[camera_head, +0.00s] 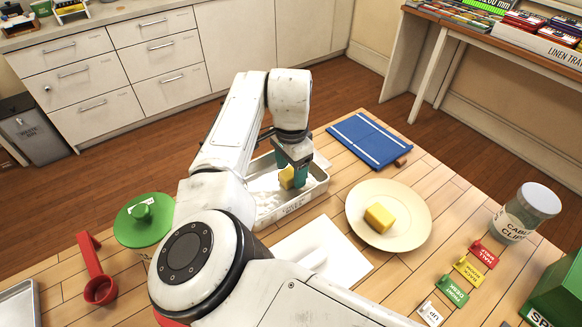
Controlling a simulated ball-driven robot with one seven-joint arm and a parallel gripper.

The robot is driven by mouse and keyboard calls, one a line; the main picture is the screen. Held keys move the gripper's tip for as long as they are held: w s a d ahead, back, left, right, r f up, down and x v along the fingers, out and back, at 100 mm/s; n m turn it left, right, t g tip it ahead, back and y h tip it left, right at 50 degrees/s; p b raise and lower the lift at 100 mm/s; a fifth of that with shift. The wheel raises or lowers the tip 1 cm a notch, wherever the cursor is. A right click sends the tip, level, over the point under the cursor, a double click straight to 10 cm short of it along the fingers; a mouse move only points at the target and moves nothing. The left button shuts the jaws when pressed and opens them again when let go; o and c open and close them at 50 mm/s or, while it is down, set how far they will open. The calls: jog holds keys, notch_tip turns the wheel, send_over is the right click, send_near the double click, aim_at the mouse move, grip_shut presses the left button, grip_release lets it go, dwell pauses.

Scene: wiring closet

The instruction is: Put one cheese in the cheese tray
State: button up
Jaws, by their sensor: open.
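A yellow block of cheese (380,217) lies on the cream plate (362,237) right of my arm. The white cheese tray (270,213), with blurred lettering on its front wall, stands on the table behind my arm. Another yellow cheese (287,177) shows inside the tray's outline, at my gripper. My gripper (294,182) points down over the tray with its teal fingers open, right beside this cheese. I cannot tell whether the cheese rests on the tray floor. My arm hides the tray's left part.
A blue board (370,140) lies behind the plate. A green-lidded container (143,217) and a red scoop (98,287) are at left. A jar (525,212), small coloured tags (467,270) and a green box (560,285) are at right. A white sheet (335,262) lies in front.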

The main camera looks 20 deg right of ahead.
aim_at(291, 172)
notch_tip(291, 172, up, 12)
jog(key=b, duration=0.1)
jog(key=shift+r, duration=0.15)
dwell(0.4)
dwell(0.3)
